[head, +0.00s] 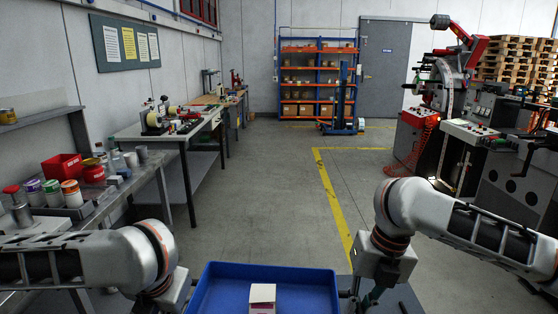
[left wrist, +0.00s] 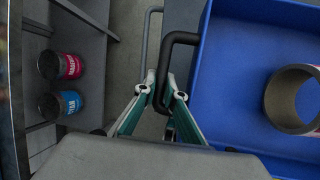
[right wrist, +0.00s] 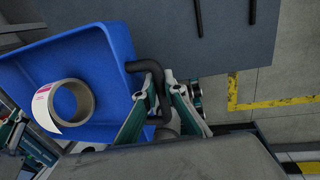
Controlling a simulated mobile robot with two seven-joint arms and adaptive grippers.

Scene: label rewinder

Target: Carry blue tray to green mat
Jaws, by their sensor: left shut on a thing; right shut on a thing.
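The blue tray (head: 265,271) is at the bottom centre of the head view, between my two arms. A roll (head: 262,292) with a white label stands in it; the roll also shows in the left wrist view (left wrist: 283,98) and the right wrist view (right wrist: 88,100). My left gripper (left wrist: 165,92) is shut on the tray's black handle at one side. My right gripper (right wrist: 164,90) is shut on the black handle at the opposite side. The tray's lower part is cut off in the head view. I cannot make out a green mat.
A grey bench (head: 150,190) with jars and a red bin (head: 62,167) is at the left. A worktable (head: 172,132) stands beyond it. The rewinder machine (head: 440,130) is at the right. Open floor (head: 280,190) with a yellow line lies ahead, up to a shelf rack (head: 318,75).

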